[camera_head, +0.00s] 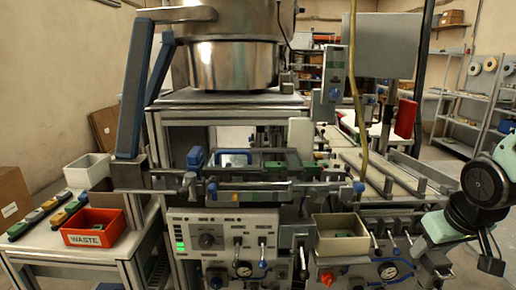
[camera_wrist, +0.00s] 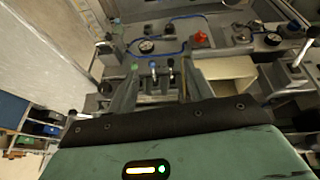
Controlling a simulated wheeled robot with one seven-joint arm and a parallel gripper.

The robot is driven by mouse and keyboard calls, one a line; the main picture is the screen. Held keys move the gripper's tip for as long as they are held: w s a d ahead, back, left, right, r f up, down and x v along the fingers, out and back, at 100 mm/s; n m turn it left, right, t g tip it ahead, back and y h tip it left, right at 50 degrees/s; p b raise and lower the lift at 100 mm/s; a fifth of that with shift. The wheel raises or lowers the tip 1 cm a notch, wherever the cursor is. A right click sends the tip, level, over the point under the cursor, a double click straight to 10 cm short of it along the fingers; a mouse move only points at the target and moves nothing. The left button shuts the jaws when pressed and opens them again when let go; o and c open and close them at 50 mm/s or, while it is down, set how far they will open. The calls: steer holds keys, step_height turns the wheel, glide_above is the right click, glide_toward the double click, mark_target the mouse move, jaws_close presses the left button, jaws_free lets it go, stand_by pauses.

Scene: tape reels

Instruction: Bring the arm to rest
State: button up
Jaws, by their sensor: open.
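My arm (camera_head: 484,195) shows at the right edge of the head view, beside the front of the machine, with part of it cut off by the frame. My gripper (camera_wrist: 158,78) shows in the wrist view, its green body at the bottom and two grey fingers reaching upward in the picture. The fingers are apart with nothing held between them. Beyond them are the machine's knobs, levers and a gauge, tilted in the picture. I cannot make out the fingertips in the head view.
The machine's control panel (camera_head: 222,241) stands at the front centre under a large metal bowl (camera_head: 235,50). A cream bin (camera_head: 341,246) sits near my arm and shows in the wrist view (camera_wrist: 229,94). A red WASTE bin (camera_head: 92,239) is on the left table. Shelves stand behind right.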

steer(key=s+a+r+n+g+y, duration=0.1)
steer(key=s+a+n+g, duration=0.3)
steer(key=s+a, duration=1.4)
steer(key=a+n, duration=0.2)
steer(key=shift+s+a+r+n+g, duration=0.2)
steer(key=shift+a+r+n+g, duration=0.1)
steer(key=shift+a, duration=0.1)
